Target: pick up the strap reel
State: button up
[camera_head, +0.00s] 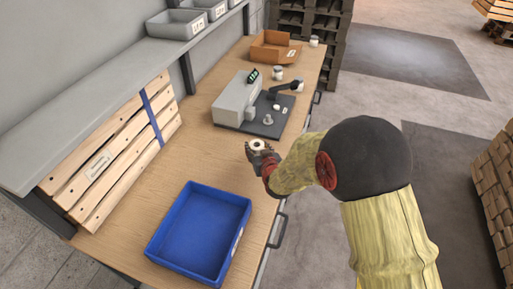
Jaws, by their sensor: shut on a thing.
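The strap reel (257,145) is a small pale ring with a dark centre hole. It sits at the end of my arm, over the wooden workbench, between the blue tray and the grey device. My gripper (256,149) is dark and shut on the reel. The fingers are small in this view and partly hidden by the reel. Whether the reel still touches the bench cannot be told.
An empty blue tray (202,260) lies at the front of the bench (200,160). A grey device (237,100) on a dark base stands behind my gripper. A slatted wooden panel (122,150) leans at left. An open cardboard box (275,52) stands at the back.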

jog(key=a+r+p+v, duration=0.1)
jog(key=r+p+v, duration=0.1)
jog(key=v, duration=1.1)
jog(key=shift+p, duration=0.75)
jog(key=shift+w+d, duration=0.15)
